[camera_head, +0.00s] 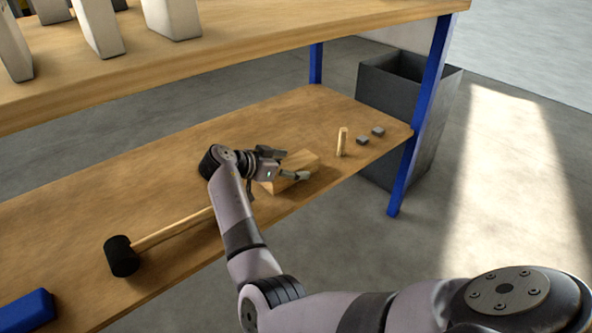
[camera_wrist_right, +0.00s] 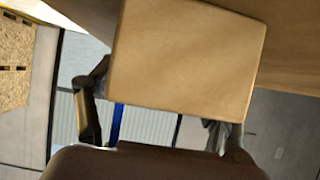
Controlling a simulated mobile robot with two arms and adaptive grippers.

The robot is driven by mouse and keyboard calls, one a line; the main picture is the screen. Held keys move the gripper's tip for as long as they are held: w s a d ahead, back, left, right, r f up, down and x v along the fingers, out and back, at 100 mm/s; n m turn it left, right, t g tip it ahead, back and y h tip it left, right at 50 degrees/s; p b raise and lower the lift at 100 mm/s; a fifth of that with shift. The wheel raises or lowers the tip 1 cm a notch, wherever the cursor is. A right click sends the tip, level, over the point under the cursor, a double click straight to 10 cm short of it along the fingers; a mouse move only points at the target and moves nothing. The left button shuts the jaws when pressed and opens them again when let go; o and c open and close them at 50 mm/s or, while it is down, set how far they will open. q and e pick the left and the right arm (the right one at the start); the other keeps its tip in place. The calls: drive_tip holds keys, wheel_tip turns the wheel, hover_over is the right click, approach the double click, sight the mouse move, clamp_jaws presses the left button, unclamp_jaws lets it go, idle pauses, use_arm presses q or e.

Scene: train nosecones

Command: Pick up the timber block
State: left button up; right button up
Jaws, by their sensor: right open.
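The timber block (camera_head: 301,160) is a light wooden block on the lower shelf (camera_head: 180,165), partly hidden behind my right gripper in the head view. My right gripper (camera_head: 284,164) is open at the block, with one finger on the far side and one on the near side. In the right wrist view the block (camera_wrist_right: 190,60) fills the upper middle. The fingers of the right gripper (camera_wrist_right: 155,115) show at its left and lower right. I cannot tell whether they touch it. My left gripper is not in view.
A mallet (camera_head: 122,256) with a black head and a blue object (camera_head: 27,310) lie to the left on the shelf. A small upright wooden piece (camera_head: 342,142) and two dark pieces (camera_head: 362,140) are right of the block. A grey bin (camera_head: 385,110) stands beyond.

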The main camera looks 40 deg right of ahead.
drive_tip(key=shift+a, duration=0.1)
drive_tip(key=shift+c, duration=0.5)
drive_tip(key=c, duration=1.3)
